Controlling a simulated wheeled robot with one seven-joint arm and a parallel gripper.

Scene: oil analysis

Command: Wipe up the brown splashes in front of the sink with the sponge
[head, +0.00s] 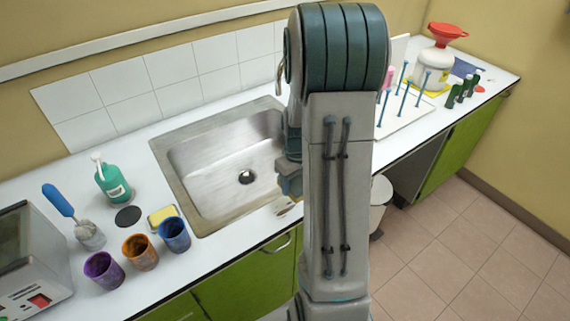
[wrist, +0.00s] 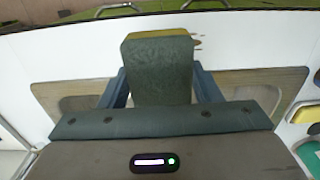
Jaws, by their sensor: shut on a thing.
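My gripper (wrist: 160,84) is shut on a sponge (wrist: 158,62) with a grey-green face and a thin yellow edge at its far end. The brown splashes (wrist: 196,42) show just past the sponge's far right corner in the wrist view, on the white strip between sink and counter front. The sponge covers part of that patch. In the head view, my gripper (head: 290,178) is over the sink's front right rim, partly behind my arm, and the splashes (head: 284,207) lie just below it. I cannot tell whether the sponge touches the counter.
The steel sink (head: 215,165) is set in the white counter. Left of it stand a yellow block in a holder (head: 162,216), blue (head: 174,235), orange (head: 139,252) and purple (head: 104,270) cups, and a green bottle (head: 113,182). A rack with blue rods (head: 410,110) stands to the right.

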